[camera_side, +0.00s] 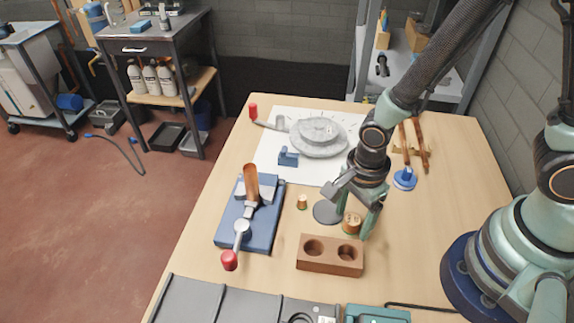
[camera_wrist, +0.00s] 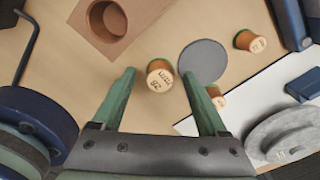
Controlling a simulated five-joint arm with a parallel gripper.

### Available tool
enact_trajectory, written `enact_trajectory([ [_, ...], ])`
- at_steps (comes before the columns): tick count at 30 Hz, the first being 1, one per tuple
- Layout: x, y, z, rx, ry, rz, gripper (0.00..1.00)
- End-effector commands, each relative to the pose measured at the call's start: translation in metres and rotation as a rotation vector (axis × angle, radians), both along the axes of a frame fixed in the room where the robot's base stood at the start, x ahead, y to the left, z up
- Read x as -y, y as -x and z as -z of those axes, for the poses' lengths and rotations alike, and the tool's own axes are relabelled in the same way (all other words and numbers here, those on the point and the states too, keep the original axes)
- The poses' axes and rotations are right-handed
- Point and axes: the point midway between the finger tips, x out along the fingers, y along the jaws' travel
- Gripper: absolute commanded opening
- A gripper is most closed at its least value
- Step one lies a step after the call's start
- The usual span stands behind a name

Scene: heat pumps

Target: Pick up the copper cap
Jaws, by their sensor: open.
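My gripper (camera_side: 356,218) is open and points down over the table; its two green fingers (camera_wrist: 159,76) also show in the wrist view. A small copper cap (camera_wrist: 160,74) with a pale marked top lies between the fingertips, with a gap on both sides. In the side view this cap (camera_side: 351,224) is beside the fingers and partly hidden. A second cap (camera_wrist: 251,40) stands apart at the upper right of the wrist view. A third (camera_wrist: 217,97) is partly hidden behind the right finger.
A brown block (camera_side: 330,265) with two round holes sits close in front of my gripper. A grey disc (camera_side: 327,212) lies beside the caps. A blue clamp (camera_side: 249,220) with a red-knobbed lever stands left. A grey round part (camera_side: 318,136) rests on a white sheet.

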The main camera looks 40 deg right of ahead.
Motion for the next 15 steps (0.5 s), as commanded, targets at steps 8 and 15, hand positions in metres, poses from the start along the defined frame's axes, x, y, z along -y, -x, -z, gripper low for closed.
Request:
enact_trajectory([
  [8,-0.0002,-0.0002,0.0002,0.001,0.0,0.0,0.53],
  [15,-0.0002,-0.0002,0.0,0.0,0.0,0.0,0.0],
])
